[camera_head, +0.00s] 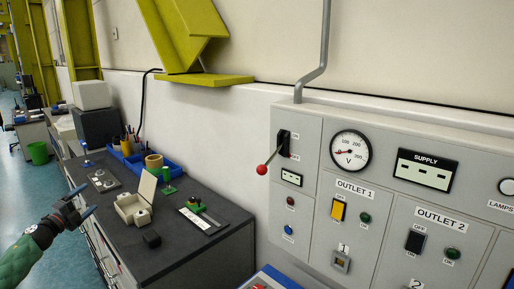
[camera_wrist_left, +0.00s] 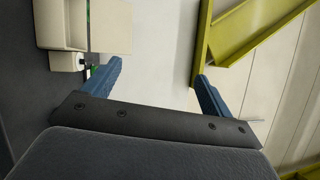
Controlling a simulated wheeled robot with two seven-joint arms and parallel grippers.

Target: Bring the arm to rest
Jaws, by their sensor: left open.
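My left gripper (camera_head: 80,207) comes in from the left in the head view, in front of the left end of the dark workbench (camera_head: 160,240). It is open, and nothing shows between its fingers. In the left wrist view its two blue fingers (camera_wrist_left: 158,85) stand wide apart. My right gripper is not in view. On the bench sits an opened cream box (camera_head: 133,208) with its lid raised; a cream box-like shape (camera_wrist_left: 62,22) also shows at the upper left of the left wrist view. The gripper is apart from the box.
A grey control panel (camera_head: 315,190) with a red-knobbed lever (camera_head: 262,169) stands at the right. Blue bins (camera_head: 130,158), a tape roll (camera_head: 154,161) and a small black block (camera_head: 151,239) are on the bench. A yellow-green bracket (camera_head: 203,79) juts from the wall. Open blue floor (camera_head: 20,200) lies left.

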